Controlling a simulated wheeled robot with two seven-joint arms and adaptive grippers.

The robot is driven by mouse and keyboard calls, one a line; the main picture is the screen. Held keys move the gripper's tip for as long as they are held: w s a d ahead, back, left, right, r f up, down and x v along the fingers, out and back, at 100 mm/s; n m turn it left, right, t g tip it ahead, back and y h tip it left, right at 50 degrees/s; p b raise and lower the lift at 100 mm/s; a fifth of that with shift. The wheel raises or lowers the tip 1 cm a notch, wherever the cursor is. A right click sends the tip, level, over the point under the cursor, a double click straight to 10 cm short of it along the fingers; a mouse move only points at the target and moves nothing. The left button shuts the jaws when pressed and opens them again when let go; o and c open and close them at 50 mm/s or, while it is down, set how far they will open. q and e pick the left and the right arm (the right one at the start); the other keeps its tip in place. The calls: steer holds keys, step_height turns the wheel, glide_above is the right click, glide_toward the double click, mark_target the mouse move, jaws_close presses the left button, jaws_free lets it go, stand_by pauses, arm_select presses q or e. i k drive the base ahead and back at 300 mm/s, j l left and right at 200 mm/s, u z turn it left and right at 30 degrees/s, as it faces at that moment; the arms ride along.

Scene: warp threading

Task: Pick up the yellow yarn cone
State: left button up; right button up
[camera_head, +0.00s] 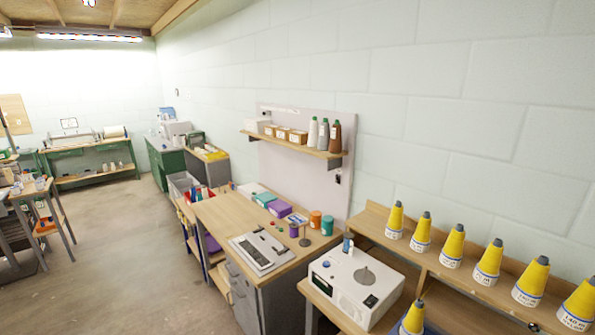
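Several yellow yarn cones stand upright in a row on the wooden shelf at the right, each with a grey tip and a white label band. The leftmost yellow yarn cone (395,220) is on the shelf's far end, and the nearest one (579,306) is cut by the right edge. One more yellow yarn cone (412,318) stands lower, beside the white machine, and is cut by the bottom edge. Neither of my grippers is in view.
A white boxy machine (352,287) sits on the low table left of the cone shelf (372,220). A wooden desk (215,212) holds a grey device (262,250) and coloured containers. Open concrete floor (120,260) lies to the left.

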mark_target(528, 291)
steer(key=k+z, duration=0.1)
steer(key=z, duration=1.55)
